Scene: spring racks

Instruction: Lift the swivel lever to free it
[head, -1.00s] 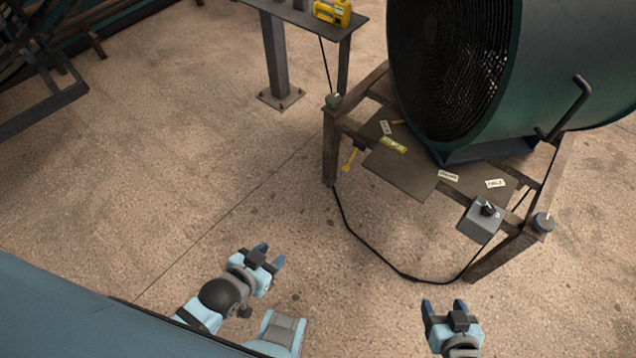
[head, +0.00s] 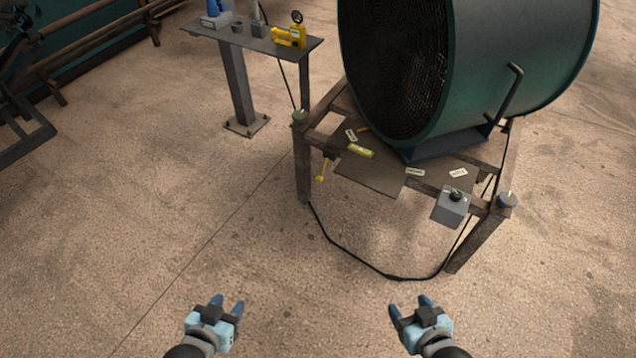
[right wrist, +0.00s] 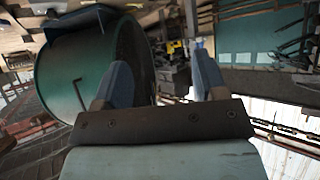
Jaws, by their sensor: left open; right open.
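My left gripper (head: 226,308) is open and empty, low in the head view, below and left of the lever. My right gripper (head: 412,307) is open and empty, below and right of the lever. Both are well apart from the stand. In the right wrist view the two fingers (right wrist: 160,85) are spread with nothing between them.
A large green drum fan (head: 490,80) sits on the wooden stand (head: 302,165). A grey box with a black knob (head: 450,207) is on the stand's front right. A black cable (head: 350,258) lies on the floor. A side table (head: 235,38) holds a yellow device (head: 290,36).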

